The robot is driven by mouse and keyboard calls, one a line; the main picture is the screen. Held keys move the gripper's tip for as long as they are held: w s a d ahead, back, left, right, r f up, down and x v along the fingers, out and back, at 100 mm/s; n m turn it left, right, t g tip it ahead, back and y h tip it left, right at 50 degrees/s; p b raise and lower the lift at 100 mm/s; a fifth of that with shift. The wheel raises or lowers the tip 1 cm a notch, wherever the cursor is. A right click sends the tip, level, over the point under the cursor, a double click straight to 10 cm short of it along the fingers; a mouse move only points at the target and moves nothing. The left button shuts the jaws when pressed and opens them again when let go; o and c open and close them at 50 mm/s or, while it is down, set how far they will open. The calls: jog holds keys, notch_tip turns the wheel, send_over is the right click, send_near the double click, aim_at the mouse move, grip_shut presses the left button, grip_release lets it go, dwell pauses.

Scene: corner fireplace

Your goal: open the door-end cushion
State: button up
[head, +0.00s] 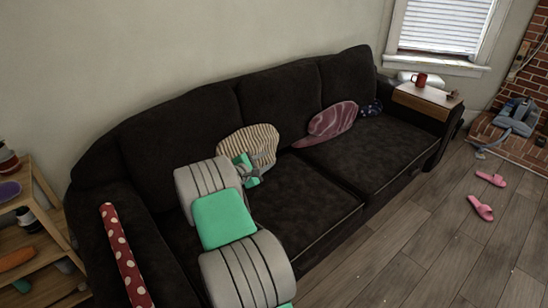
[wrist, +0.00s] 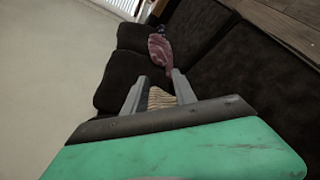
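The dark sofa (head: 300,190) runs along the wall. A striped cream cushion (head: 262,139) leans on its backrest near the middle; it also shows between my fingers in the wrist view (wrist: 160,99). A pink patterned cushion (head: 333,122) lies farther right, also in the wrist view (wrist: 160,50), and a small dark dotted cushion (head: 371,108) is at the far end. No door is in view, so I cannot tell which is the door-end cushion. My gripper (head: 257,166) is at the striped cushion, fingers apart (wrist: 159,76); contact is unclear.
A red dotted piece (head: 124,255) lies over the left armrest. A wooden shelf (head: 35,250) stands at left. A red mug (head: 420,79) sits on the tray (head: 428,102) over the far armrest.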

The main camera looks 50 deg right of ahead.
jog(key=x, duration=0.6)
jog(key=shift+c, duration=0.5)
grip_shut()
jog(key=c, duration=0.6)
grip_release()
jog(key=o, duration=0.7)
jog(key=shift+a, duration=0.1)
